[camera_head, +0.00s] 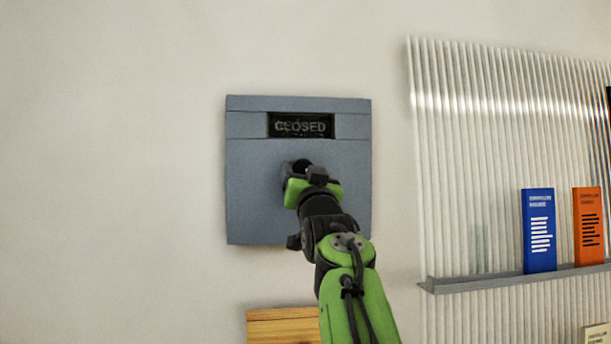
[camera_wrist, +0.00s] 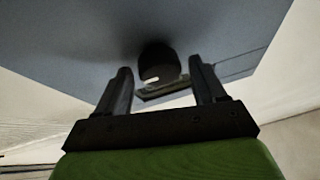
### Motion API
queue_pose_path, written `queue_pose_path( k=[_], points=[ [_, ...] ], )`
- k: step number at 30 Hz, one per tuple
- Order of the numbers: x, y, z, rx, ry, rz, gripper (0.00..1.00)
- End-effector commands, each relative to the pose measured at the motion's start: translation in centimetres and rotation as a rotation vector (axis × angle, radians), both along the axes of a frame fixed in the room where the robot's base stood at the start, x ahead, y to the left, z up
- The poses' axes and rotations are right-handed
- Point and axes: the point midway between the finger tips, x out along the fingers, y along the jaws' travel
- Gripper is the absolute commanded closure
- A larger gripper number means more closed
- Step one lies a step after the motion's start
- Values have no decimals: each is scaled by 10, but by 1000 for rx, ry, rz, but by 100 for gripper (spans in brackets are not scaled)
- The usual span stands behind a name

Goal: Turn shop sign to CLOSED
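The shop sign (camera_head: 255,190) is a grey-blue square panel on the wall. A dark window (camera_head: 300,126) near its top reads CLOSED in dim letters. My gripper (camera_head: 309,170) is in front of the middle of the panel and hides part of it. In the wrist view my gripper (camera_wrist: 162,88) has its two fingers apart. A dark round knob (camera_wrist: 157,62) stands out from the panel (camera_wrist: 85,40) between and beyond the fingertips. The fingers do not appear to touch it. In the head view the knob is mostly hidden by my gripper.
A ribbed white panel (camera_head: 470,180) is on the wall at right. Its grey shelf (camera_head: 480,282) holds a blue booklet (camera_head: 538,230) and an orange booklet (camera_head: 588,226). A wooden piece (camera_head: 282,325) is below the sign. The wall left of the sign is clear.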

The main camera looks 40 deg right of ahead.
Motion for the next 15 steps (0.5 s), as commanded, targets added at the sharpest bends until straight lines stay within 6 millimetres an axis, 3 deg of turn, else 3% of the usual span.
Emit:
queue_pose_path(
  k=[10, 15],
  points=[
    [-3, 2, -2, -2, 0, -1, 26],
    [-28, 18, -20, -4, -2, -2, 26]
  ],
)
